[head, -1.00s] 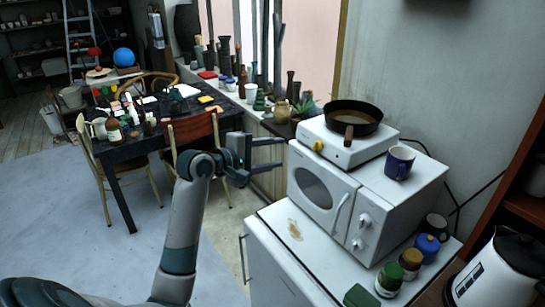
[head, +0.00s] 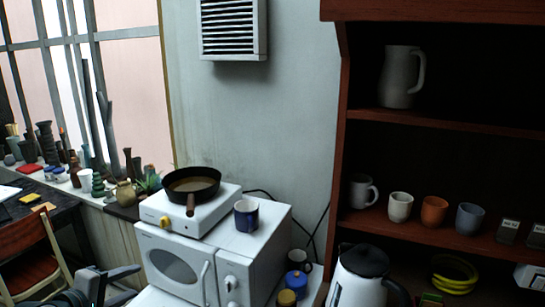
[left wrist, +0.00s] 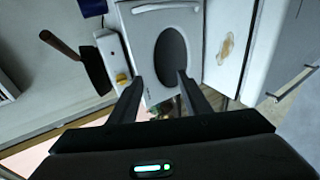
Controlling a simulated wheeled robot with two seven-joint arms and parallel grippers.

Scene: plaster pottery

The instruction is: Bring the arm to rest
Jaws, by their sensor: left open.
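My left gripper (head: 122,283) is at the lower left of the head view, in front of and left of the white microwave (head: 182,274). Its jaws are apart with nothing between them. In the left wrist view its two fingers (left wrist: 158,85) spread open, with the microwave door behind them (left wrist: 172,22). My right gripper is in neither view.
A hot plate (head: 165,217) with a frying pan (head: 195,192) and a blue mug (head: 246,216) stand on the microwave. A shelf (head: 440,122) with cups is at right, above a kettle (head: 360,285). A chair (head: 30,250) and table are at left.

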